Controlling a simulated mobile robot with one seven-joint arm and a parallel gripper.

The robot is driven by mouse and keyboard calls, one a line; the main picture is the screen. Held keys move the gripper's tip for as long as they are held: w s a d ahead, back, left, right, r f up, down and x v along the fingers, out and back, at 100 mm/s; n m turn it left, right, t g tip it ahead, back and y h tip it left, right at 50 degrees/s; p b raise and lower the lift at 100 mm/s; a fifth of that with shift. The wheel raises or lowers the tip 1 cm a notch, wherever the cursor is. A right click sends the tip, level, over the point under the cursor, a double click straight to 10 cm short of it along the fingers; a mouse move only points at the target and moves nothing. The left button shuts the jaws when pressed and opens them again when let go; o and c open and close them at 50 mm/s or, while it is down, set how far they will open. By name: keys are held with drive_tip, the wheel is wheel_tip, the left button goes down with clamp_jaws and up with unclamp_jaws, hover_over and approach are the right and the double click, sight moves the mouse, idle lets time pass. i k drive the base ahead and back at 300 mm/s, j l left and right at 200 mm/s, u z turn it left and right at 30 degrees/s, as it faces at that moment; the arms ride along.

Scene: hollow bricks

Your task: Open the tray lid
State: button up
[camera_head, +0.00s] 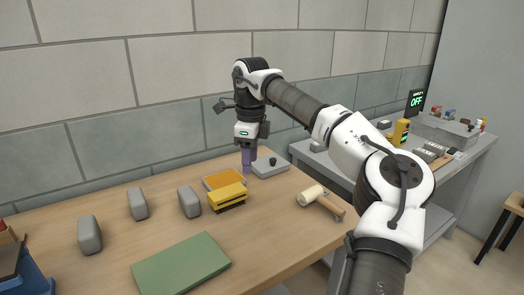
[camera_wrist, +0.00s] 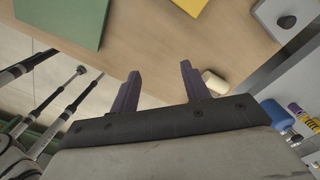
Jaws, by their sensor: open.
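A flat grey tray lid with a black knob (camera_head: 270,166) lies at the back right of the wooden table. In the wrist view the grey lid (camera_wrist: 270,14) is at the top right, cut off by the frame edge, with its dark knob showing. My gripper (camera_head: 247,168) points down with purple fingers, just left of the lid in the head view. In the wrist view the gripper (camera_wrist: 158,66) has its two fingers apart with nothing between them. It is not touching the knob.
An orange-topped tray (camera_head: 223,180) and a yellow brush-like block (camera_head: 228,196) sit left of the lid. A mallet (camera_head: 312,195) lies to the right. Several grey blocks (camera_head: 189,202) and a green board (camera_head: 181,266) are further left. A grey bench (camera_head: 450,165) with tools stands at right.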

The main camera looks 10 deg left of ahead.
sight(270, 163)
drive_tip(key=i, duration=0.9)
